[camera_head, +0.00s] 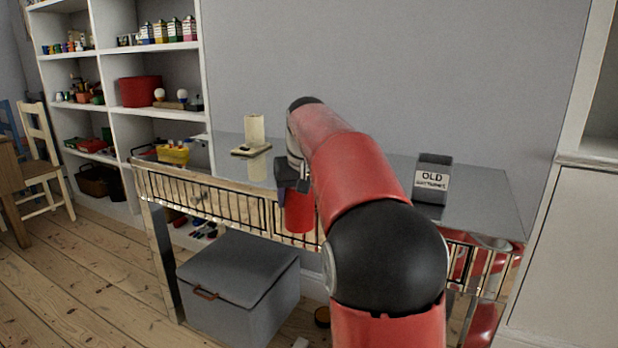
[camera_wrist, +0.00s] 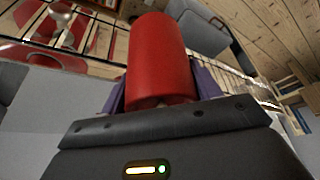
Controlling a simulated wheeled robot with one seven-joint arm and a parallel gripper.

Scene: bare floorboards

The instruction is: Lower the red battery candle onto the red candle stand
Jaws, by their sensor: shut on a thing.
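The red battery candle (camera_head: 299,214) hangs below my gripper (camera_head: 291,187) in the head view, in front of the shiny table's railed front side. In the wrist view the candle (camera_wrist: 158,58) is a plain red cylinder between the purple fingers of my gripper (camera_wrist: 160,92), which is shut on it. Nothing shows under the candle that I can make out as a support. I cannot make out a red candle stand in either view; my red and black arm covers the middle of the table.
A lidded grey box (camera_head: 235,280) sits under the table. Shelves (camera_head: 152,47) stand at left.

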